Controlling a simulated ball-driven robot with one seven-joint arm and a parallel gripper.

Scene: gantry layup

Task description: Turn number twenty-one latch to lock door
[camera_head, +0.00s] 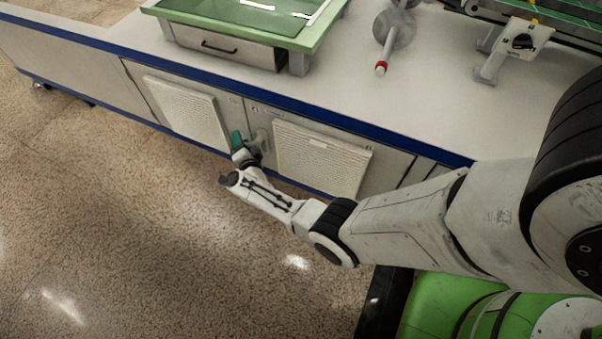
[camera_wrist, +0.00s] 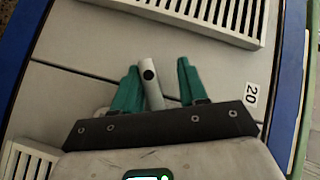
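A grey latch handle (camera_wrist: 150,84) with a dark round spot at its end stands between the green fingers of my gripper (camera_wrist: 159,77) in the wrist view. The handle is close to the left finger, and a clear gap separates it from the right finger. The fingers are apart. In the head view, my gripper (camera_head: 243,140) is at the cabinet front by the seam between two doors, with the grey latch (camera_head: 261,139) just right of it. The latch base is mostly hidden. A label reading 20 (camera_wrist: 251,93) shows beside my gripper; another label (camera_head: 255,107) is too small to read surely.
White vented panels (camera_head: 186,111) and (camera_head: 320,157) flank the latch. The worktop (camera_head: 330,95) with its blue edge overhangs above. A green-topped stand with a drawer (camera_head: 225,46) and a grey fixture with a red-tipped rod (camera_head: 381,67) rest on it. The speckled floor (camera_head: 130,220) is clear.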

